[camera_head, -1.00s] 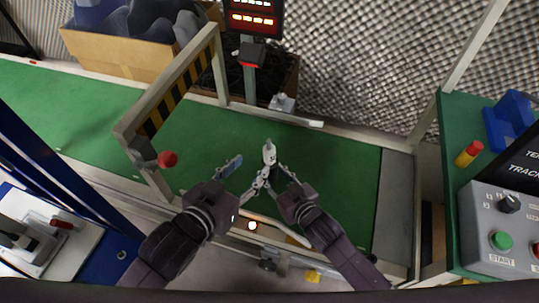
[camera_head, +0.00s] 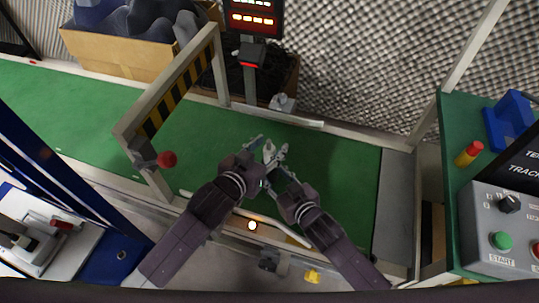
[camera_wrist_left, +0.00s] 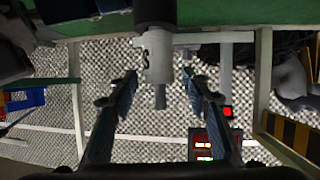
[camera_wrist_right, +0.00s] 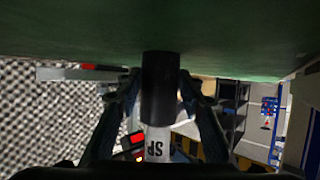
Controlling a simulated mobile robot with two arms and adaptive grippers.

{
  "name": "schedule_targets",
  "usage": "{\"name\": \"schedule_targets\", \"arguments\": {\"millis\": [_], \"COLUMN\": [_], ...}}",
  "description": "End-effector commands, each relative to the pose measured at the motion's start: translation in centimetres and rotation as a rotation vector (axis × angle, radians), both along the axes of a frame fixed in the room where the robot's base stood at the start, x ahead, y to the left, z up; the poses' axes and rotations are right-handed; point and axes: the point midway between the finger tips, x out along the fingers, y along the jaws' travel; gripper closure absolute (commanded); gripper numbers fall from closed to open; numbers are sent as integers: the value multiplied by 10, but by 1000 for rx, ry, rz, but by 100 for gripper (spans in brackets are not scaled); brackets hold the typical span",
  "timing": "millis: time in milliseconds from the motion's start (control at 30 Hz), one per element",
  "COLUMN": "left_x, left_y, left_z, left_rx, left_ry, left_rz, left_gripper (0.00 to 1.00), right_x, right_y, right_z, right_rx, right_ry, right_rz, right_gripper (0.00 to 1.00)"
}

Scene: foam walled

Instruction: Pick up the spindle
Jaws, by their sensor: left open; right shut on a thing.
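The spindle is a small cylinder with a black sleeve, a pale grey body and a thin tip. In the head view the spindle (camera_head: 269,150) is above the green belt, partly covered by the grippers. My right gripper (camera_wrist_right: 158,88) is shut on the spindle's black part (camera_wrist_right: 160,95), with lettering on the pale part below. My left gripper (camera_wrist_left: 160,88) is open, its fingers on either side of the spindle's pale body and thin tip (camera_wrist_left: 160,75). No finger of it clearly touches the spindle. In the head view the left gripper (camera_head: 261,160) is close beside the right gripper (camera_head: 279,163).
The green conveyor (camera_head: 330,165) is clear around the grippers. A striped frame (camera_head: 180,90) with a red knob (camera_head: 167,159) stands left. A control box (camera_head: 505,225) is at right. A cardboard box (camera_head: 125,55) and a scanner post (camera_head: 250,75) stand behind.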

Motion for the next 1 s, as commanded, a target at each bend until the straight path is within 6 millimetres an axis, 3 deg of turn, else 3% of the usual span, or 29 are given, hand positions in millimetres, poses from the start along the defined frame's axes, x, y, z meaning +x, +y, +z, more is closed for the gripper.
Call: {"name": "schedule_targets", "arguments": {"millis": [167, 567, 1000], "left_x": [0, 0, 0], "left_y": [0, 0, 0], "left_z": [0, 0, 4], "left_rx": [0, 0, -2], "left_ry": [0, 0, -4], "left_rz": [0, 0, 0], "left_gripper": [57, 100, 100], "right_x": [0, 0, 0], "right_y": [0, 0, 0], "right_z": [0, 1, 1], "right_rx": [0, 0, 0], "right_ry": [-1, -1, -1], "right_rz": [0, 0, 0], "right_gripper": [92, 92, 92]}}
